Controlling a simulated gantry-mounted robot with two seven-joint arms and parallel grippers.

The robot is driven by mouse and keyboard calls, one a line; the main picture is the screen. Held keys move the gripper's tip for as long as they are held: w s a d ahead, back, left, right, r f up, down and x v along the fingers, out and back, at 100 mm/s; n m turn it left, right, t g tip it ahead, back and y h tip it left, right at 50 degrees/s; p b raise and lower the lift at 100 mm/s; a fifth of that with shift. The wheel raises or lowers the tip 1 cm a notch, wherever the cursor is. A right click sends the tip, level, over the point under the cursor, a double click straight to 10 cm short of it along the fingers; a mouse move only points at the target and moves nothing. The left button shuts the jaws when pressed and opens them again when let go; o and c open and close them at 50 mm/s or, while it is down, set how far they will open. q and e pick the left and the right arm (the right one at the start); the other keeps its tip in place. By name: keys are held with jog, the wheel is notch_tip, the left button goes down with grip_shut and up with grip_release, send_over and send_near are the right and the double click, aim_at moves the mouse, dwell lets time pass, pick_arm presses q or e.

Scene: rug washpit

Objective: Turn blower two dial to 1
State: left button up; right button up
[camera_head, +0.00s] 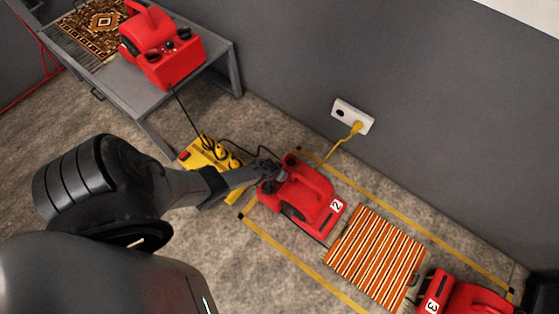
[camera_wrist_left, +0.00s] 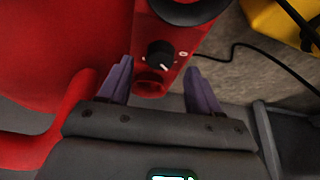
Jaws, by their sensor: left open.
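Blower two (camera_head: 303,199), red with a white "2" label, sits on the floor inside a yellow-taped area. My left gripper (camera_head: 270,170) reaches its control end, hiding most of the panel in the head view. In the left wrist view, the black dial (camera_wrist_left: 160,53) is on the blower's red panel (camera_wrist_left: 176,74), with a small white mark toward its lower right and a white marking to its right. My left gripper also shows there (camera_wrist_left: 160,82), open, one finger on each side below the dial. I cannot tell whether they touch it. My right gripper is not seen.
A yellow power strip (camera_head: 208,160) with plugs and cables lies beside blower two. A striped rug (camera_head: 375,258) and blower three (camera_head: 460,297) lie to the right. Another red blower (camera_head: 165,50) stands on a grey table (camera_head: 134,102). A wall outlet (camera_head: 353,117) is behind.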

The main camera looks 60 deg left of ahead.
pick_arm(q)
jog(key=p+v, duration=0.6)
jog(key=v, duration=0.1)
jog(key=shift+s+r, duration=0.15)
jog(key=shift+r, duration=0.1)
jog(key=shift+d, duration=0.1)
